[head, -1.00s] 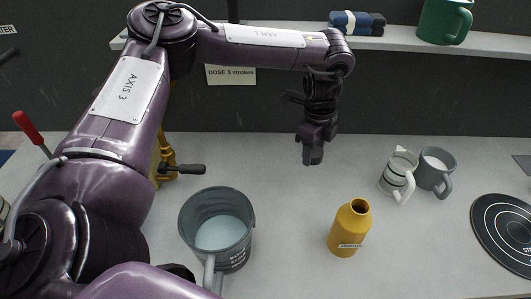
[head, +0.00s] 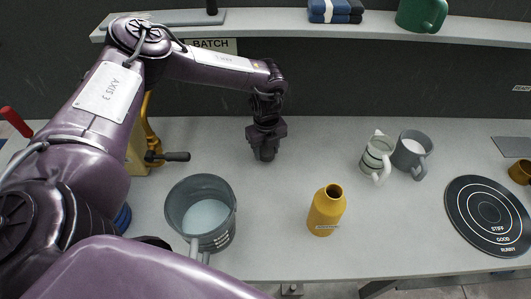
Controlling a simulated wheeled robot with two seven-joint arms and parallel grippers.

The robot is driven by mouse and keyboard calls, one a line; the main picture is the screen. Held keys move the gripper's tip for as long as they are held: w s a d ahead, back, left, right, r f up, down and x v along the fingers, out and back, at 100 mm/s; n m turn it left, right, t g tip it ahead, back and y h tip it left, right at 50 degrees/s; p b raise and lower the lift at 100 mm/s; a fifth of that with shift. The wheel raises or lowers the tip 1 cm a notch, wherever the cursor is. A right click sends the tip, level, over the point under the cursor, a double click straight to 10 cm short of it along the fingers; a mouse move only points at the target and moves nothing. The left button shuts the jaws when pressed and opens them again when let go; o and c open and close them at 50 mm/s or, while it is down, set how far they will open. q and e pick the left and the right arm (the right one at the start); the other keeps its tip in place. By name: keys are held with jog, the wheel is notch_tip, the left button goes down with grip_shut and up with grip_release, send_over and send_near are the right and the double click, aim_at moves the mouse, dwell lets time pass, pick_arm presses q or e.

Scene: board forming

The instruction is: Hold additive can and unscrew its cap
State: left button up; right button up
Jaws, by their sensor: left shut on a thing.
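The yellow additive can (head: 325,213) stands upright on the table, its dark mouth open at the top with no cap on it. My left gripper (head: 265,149) is behind and to the left of the can, clear of it. It is shut on a small dark piece that looks like the cap, low over the table's back part; whether this touches the table I cannot tell. My right gripper is not in view.
A grey bucket (head: 221,229) with pale contents stands left of the can. A black-handled brass fixture (head: 150,135) is at left. The table between is clear.

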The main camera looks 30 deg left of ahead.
aim_at(266, 151)
pick_arm(q)
notch_tip(266, 151, down, 2)
jog(key=shift+s+f, duration=0.1)
jog(key=shift+f, duration=0.35)
jog(key=shift+f, duration=0.2)
jog(key=o, duration=1.1)
jog(key=shift+r, duration=0.1)
